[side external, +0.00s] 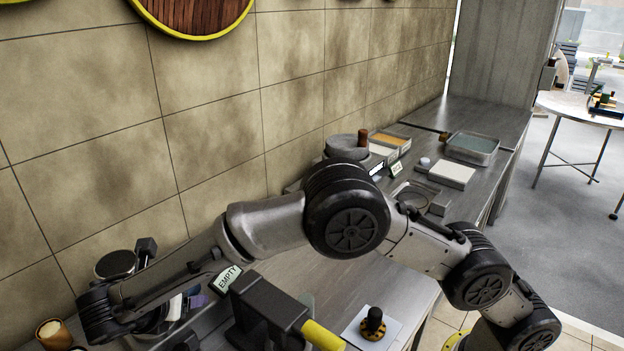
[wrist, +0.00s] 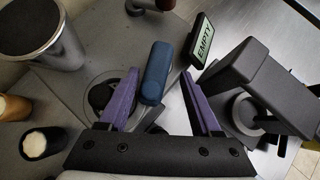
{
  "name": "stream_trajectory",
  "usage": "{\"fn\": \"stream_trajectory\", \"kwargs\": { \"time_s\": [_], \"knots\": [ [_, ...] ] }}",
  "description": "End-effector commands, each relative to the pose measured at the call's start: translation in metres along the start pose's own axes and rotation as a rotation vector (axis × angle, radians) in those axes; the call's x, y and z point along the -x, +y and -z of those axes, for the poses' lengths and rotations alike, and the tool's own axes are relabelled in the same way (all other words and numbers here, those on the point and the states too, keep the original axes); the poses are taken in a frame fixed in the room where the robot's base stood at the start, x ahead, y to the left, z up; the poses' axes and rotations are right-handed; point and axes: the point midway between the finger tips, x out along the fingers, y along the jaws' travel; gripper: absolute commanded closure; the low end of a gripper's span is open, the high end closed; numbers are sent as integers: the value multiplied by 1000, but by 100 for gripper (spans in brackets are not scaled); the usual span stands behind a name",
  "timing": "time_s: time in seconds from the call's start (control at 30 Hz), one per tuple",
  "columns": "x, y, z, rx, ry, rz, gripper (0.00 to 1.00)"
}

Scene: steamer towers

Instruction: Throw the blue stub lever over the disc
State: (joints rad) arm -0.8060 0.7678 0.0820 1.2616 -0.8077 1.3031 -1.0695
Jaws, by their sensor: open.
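The blue stub lever (wrist: 156,72) is a short, rounded blue bar in the wrist view. It appears between the fingertips of my gripper (wrist: 161,78), with visible gaps to both purple fingers. My gripper is open; in the side external view (side external: 188,303) it is low at the lower left, partly covered by my arm. A round grey disc (wrist: 92,78) lies left of the lever, partly hidden by the left finger, with a dark round part on it. I cannot tell whether the lever overlaps the disc. I cannot make out the lever clearly in the side external view.
An EMPTY sign (wrist: 203,41) stands just beyond the lever. A large dark handle (wrist: 262,82) rises close on the right. A metal cylinder with a dark top (wrist: 40,38) stands at the left, above small pots (wrist: 42,143). The wall (side external: 90,150) runs behind the counter.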

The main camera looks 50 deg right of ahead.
Motion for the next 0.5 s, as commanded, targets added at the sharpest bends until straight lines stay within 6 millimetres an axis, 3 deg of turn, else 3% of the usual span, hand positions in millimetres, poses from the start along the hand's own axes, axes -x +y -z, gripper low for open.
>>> {"fn": "stream_trajectory", "kwargs": {
  "time_s": [0.5],
  "knots": [
    [-2,-19,-3,286,1,-282,35]
  ]
}}
